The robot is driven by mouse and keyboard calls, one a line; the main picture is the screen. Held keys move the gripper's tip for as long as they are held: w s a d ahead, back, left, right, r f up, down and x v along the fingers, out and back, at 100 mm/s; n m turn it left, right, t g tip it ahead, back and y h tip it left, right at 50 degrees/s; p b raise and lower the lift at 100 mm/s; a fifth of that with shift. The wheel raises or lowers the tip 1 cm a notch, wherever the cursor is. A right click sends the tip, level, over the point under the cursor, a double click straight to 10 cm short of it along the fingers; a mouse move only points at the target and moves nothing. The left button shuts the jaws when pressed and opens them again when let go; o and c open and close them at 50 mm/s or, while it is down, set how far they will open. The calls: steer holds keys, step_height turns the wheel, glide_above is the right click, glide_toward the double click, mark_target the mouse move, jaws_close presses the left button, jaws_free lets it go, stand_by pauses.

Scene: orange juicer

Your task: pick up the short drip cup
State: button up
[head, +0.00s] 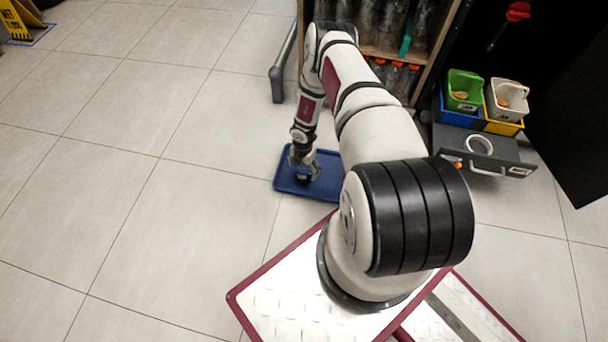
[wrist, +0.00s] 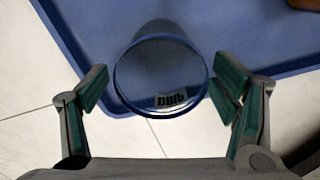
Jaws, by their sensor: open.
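The short drip cup (wrist: 162,72) is round with a blue rim, and a small label reading "DRIP" shows upside down on it. In the wrist view it lies between my open fingers (wrist: 163,90), with a visible gap on each side. In the head view my gripper (head: 303,172) is low over the blue tray (head: 327,186), and a small dark blue shape (head: 303,176), likely the cup, shows between the fingers. The fingers partly hide it there. I cannot tell how far the cup's base is from the tray.
A shelf with bottles (head: 395,74) stands behind the tray. A grey drawer unit (head: 482,150) with a white ring-shaped cup (head: 479,145), a green bin (head: 464,91) and a white bin (head: 507,99) is at right.

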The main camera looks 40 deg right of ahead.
mark_target(304, 172)
step_height(304, 172, down, 4)
steer(key=shift+b, duration=1.05)
steer(key=c, duration=1.2)
steer(key=shift+r, duration=0.15)
